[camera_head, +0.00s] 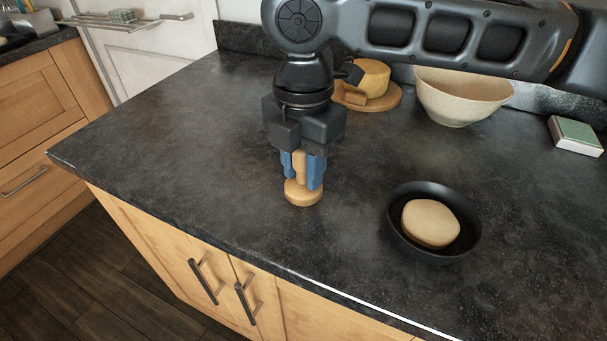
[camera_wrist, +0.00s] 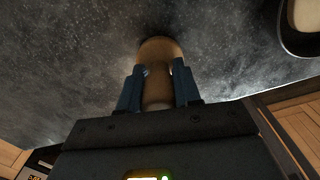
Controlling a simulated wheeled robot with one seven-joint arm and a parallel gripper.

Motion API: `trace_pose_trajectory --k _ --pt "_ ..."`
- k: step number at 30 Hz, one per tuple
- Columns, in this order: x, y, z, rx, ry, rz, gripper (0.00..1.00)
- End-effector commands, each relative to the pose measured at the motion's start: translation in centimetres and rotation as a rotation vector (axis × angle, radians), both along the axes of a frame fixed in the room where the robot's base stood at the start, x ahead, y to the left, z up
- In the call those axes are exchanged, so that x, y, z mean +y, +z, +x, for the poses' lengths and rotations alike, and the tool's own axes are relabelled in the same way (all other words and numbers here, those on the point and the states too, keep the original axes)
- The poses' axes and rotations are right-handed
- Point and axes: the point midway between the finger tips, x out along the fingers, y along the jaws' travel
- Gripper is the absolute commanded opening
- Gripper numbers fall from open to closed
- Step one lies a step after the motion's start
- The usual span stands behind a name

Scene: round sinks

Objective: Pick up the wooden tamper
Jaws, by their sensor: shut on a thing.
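The wooden tamper (camera_head: 303,194) is upright, with its round base down at the dark countertop and its narrow handle between my fingers. I cannot tell whether its base touches the counter or hangs just above it. My gripper (camera_head: 302,172) points down and is shut on the handle, one blue finger on each side. In the wrist view the tamper (camera_wrist: 158,62) shows between the two fingers of my gripper (camera_wrist: 158,88). The upper end of the handle is hidden by the gripper body.
A black bowl (camera_head: 397,240) with a round tan item (camera_head: 431,223) in it is at the right. A cheese-like block (camera_head: 372,77) on a wooden board, a beige bowl (camera_head: 462,98) and a green-and-white box (camera_head: 576,136) stand farther back. The counter's left part is clear.

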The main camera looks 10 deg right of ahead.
Motion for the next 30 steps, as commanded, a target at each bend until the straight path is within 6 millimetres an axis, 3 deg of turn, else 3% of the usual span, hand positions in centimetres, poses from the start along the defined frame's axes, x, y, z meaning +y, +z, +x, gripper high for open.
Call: trace_pose_trajectory --k 11,20,30 --pt "0.0 0.1 0.0 0.002 0.0 -0.001 0.01" --pt "0.0 3.7 0.0 -0.001 0.001 0.001 0.01" --pt "-6.2 7.7 1.3 0.0 -0.003 0.001 0.01"
